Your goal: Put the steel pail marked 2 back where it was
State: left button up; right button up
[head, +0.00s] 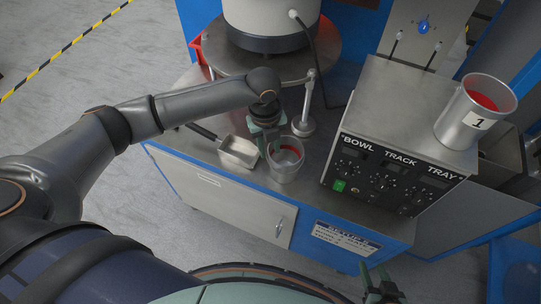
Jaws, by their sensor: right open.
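A steel pail (284,174) with red inside stands on the steel worktop, left of the control box; no number shows on its visible side. My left gripper (269,148) points down at the pail's left rim. Its green fingers are at the rim, one apparently outside and one over the opening; I cannot tell whether they press on the wall. A second steel pail (467,119), marked 1 and holding red contents, stands on top of the control box at the right. My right gripper (378,280) is open and empty at the bottom edge, well away from both pails.
A metal scoop (239,152) lies just left of the near pail. The control box (398,110), labelled BOWL, TRACK, TRAY, stands right of it. Behind are a round steel plate under the bowl unit (270,22) and a small post stand (304,124). The box top's left part is clear.

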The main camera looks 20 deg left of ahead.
pick_arm(q)
notch_tip(320, 180, up, 5)
jog(key=s+d+f+n+t+h, duration=0.2)
jog(key=d+f+n+t+h, duration=0.15)
jog(key=d+n, duration=0.25)
jog(key=s+d+f+n+t+h, duration=0.2)
jog(key=s+d+f+n+h, duration=0.1)
jog(key=d+f+n, duration=0.25)
jog(key=s+a+f+n+t+y, duration=0.3)
jog(key=s+a+f+n, duration=0.5)
jog(key=s+a+n, duration=0.3)
jog(key=n+y, duration=0.1)
jog(key=n, duration=0.2)
jog(key=shift+s+a, duration=0.15)
jog(key=shift+a, duration=0.05)
jog(key=shift+f+t+y, duration=0.1)
jog(key=shift+t+y, duration=0.15)
